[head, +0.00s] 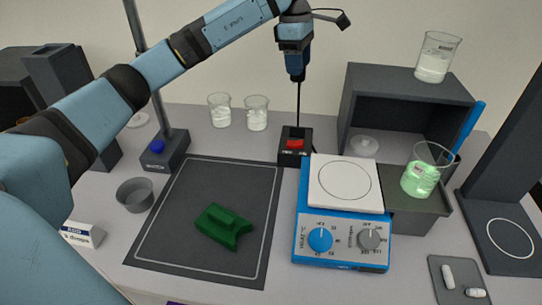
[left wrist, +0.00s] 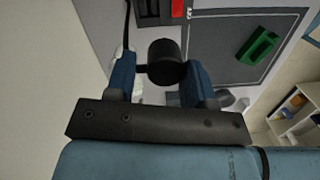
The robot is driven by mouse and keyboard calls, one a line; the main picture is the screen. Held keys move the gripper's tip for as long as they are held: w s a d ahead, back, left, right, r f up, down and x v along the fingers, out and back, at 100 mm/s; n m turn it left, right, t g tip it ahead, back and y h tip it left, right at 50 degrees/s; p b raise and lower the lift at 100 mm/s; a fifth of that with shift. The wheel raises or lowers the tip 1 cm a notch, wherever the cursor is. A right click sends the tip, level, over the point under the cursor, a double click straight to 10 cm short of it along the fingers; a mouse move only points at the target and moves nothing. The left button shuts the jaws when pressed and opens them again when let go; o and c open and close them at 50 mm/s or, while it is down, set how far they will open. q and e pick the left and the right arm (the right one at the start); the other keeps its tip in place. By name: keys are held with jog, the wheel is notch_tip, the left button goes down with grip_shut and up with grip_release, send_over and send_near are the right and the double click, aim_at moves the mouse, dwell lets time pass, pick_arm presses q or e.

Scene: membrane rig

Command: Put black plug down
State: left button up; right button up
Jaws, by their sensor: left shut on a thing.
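My left gripper (head: 296,70) is at the top centre in the head view, pointing down above the back of the table. It is shut on the black plug (left wrist: 165,60), a dark cylinder between the two blue fingers in the left wrist view. In the head view the fingers largely hide the plug. A thin black cord (head: 298,103) runs from below the gripper down to a small black box with a red switch (head: 295,144). My right gripper is in neither view.
A blue hotplate (head: 314,238) stands right of a dark mat (head: 165,240) with a green block (head: 224,226). Two beakers (head: 220,110) (head: 257,113) stand at the back. A dark open shelf (head: 408,82) is at right. Bare table lies between beakers and mat.

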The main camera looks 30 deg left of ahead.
pick_arm(q)
jog(key=s+f+m+p, duration=0.1)
jog(key=s+m+p, duration=0.25)
jog(key=s, duration=1.15)
jog(key=shift+m+g, duration=0.25)
jog(key=shift+g, duration=0.15)
jog(key=f, duration=2)
jog(key=shift+s+d, duration=0.25)
jog(key=shift+d, duration=0.05)
jog(key=shift+f, duration=0.1)
jog(key=shift+f, duration=0.2)
jog(key=o, duration=1.1)
jog(key=shift+r, duration=0.1)
